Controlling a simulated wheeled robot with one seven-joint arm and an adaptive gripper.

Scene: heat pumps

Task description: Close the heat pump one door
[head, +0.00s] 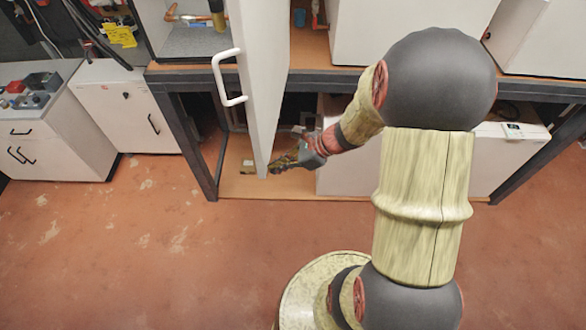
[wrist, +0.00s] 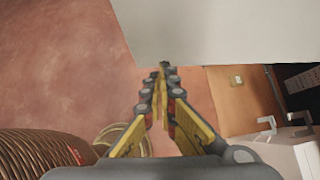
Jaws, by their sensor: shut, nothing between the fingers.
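The open heat pump door (head: 257,75) is a tall white panel with a white handle (head: 226,78) on its left face. In the head view it stands swung out toward me from the upper unit. My gripper (head: 273,168) is shut and empty at the door's lower right edge. I cannot tell whether it touches the door. In the wrist view my gripper (wrist: 163,68) points at the lower edge of the white door panel (wrist: 225,30), which fills the top. The fingertips appear just below or at that edge.
A dark-framed bench (head: 330,80) carries white units, with a lower wooden shelf (head: 240,187). White cabinets (head: 120,110) stand at left. The reddish floor (head: 130,250) in front is clear.

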